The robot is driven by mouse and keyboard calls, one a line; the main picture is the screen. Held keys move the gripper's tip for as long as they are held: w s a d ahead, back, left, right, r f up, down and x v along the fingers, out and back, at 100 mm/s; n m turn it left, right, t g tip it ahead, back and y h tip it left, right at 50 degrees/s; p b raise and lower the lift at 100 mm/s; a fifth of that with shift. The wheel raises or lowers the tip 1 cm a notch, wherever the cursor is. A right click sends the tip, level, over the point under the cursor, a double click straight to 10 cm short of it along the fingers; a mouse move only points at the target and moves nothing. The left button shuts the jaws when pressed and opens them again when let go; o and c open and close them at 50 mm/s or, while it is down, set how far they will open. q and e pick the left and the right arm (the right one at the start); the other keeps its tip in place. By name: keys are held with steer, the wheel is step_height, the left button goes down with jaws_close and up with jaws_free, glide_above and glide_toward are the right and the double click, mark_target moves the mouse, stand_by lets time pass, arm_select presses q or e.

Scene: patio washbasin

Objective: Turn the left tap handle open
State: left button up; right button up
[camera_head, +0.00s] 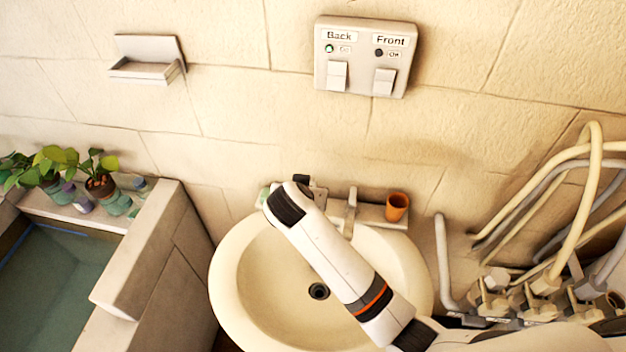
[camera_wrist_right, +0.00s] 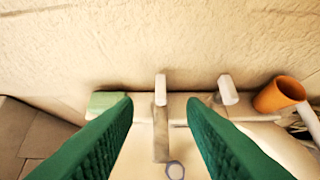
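A washbasin (camera_head: 240,285) stands against the wall with two taps at its back edge. In the right wrist view, the left tap's pale upright handle (camera_wrist_right: 160,88) and grey spout (camera_wrist_right: 161,135) show between my right gripper's green fingers (camera_wrist_right: 160,108). The fingers are apart, with visible space on both sides of the tap. I cannot tell how far ahead of the fingertips the handle is. The right tap (camera_head: 350,212) stands to the right; its handle (camera_wrist_right: 228,90) is outside the right finger. In the head view my right arm mostly hides the left tap. My left gripper is not in view.
An orange cup (camera_head: 397,207) stands right of the taps, and a green block (camera_wrist_right: 103,102) lies to the left. Hoses and pipes (camera_head: 590,190) crowd the right. A stone trough with potted plants (camera_head: 100,184) is at left. A switch panel (camera_head: 366,57) hangs above.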

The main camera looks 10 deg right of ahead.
steer(key=p+x, duration=0.1)
steer(key=x, duration=0.8)
steer(key=shift+f, duration=0.1)
steer(key=shift+w+d+f+p, duration=0.1)
steer(key=shift+w+f+p, duration=0.1)
steer(key=shift+p, duration=0.1)
steer(key=shift+w+f, duration=0.15)
steer(key=shift+f, duration=0.1)
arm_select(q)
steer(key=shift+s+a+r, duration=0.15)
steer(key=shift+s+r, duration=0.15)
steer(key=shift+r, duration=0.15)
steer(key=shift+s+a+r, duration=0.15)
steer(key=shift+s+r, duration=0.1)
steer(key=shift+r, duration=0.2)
arm_select(e)
steer(key=shift+d, duration=0.1)
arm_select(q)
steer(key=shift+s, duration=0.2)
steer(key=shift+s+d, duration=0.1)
arm_select(e)
jaws_close()
